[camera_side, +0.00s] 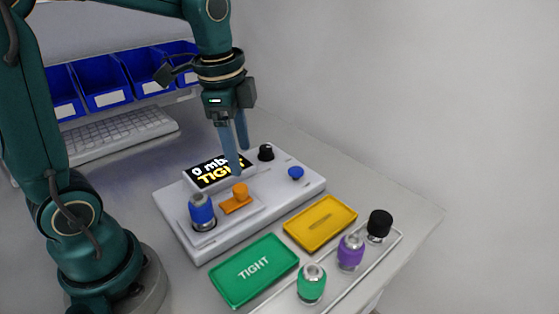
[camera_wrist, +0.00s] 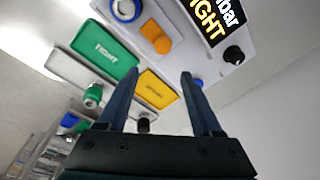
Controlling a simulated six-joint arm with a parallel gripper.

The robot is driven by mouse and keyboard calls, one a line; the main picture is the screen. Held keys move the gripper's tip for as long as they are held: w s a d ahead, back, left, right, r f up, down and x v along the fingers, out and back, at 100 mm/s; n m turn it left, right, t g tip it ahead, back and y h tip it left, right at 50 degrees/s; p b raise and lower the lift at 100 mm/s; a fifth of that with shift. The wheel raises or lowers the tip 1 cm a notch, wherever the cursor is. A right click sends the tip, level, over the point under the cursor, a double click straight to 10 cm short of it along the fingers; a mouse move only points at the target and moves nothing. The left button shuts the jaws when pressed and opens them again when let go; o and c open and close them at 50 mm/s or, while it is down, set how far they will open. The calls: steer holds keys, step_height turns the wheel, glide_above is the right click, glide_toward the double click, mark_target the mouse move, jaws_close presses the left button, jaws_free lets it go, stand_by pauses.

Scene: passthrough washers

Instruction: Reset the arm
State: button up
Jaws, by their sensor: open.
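My gripper (camera_side: 238,150) hangs above the white test device (camera_side: 268,202), fingers pointing down and open, with nothing between them. In the wrist view my gripper (camera_wrist: 158,85) also shows its two blue fingers apart and empty. The device has a display (camera_side: 215,172) reading "0 mbar TIGHT". A blue-topped part (camera_side: 201,210) stands on its left side, beside an orange clamp or lever (camera_side: 238,199). A black knob (camera_side: 266,152) and a blue button (camera_side: 296,172) are on its right side.
A green tray (camera_side: 254,271) marked TIGHT and a yellow tray (camera_side: 320,222) lie in front, both empty. Green (camera_side: 311,285), purple (camera_side: 351,252) and black (camera_side: 379,225) capped parts stand in a clear rack at the front edge. A keyboard (camera_side: 120,134) and blue bins (camera_side: 103,84) are behind.

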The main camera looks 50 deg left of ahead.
steer(key=s+d+n+t, duration=0.4)
steer(key=s+n, duration=0.5)
steer(key=shift+r, duration=0.3)
